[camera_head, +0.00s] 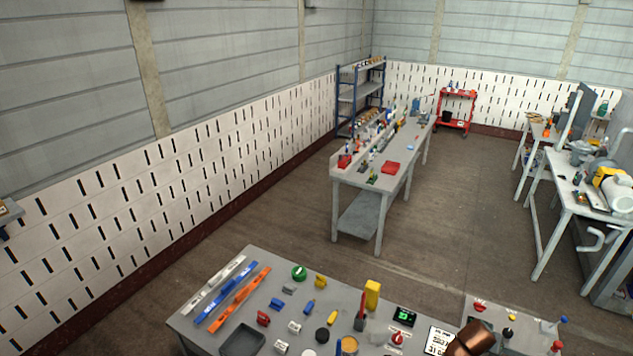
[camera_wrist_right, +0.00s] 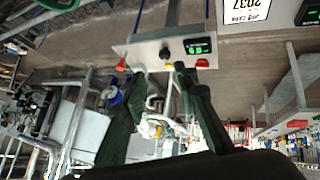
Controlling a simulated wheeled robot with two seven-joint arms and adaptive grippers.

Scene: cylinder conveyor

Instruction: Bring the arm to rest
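My right gripper (camera_wrist_right: 160,80) shows in the right wrist view as two dark fingers with a wide gap between them. It is open and nothing is held between the fingers. Neither gripper shows in the head view. A copper-brown cylinder (camera_head: 475,337) lies tilted at the bottom edge of the head view, beside a white printed sign (camera_head: 438,341). What supports the cylinder is hidden.
A near grey table (camera_head: 255,262) holds rulers, coloured blocks, a tray (camera_head: 242,341) and a green-lit display (camera_head: 404,316). Another workbench (camera_head: 345,178) stands farther back. Open floor (camera_head: 455,200) lies between it and the right-hand benches.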

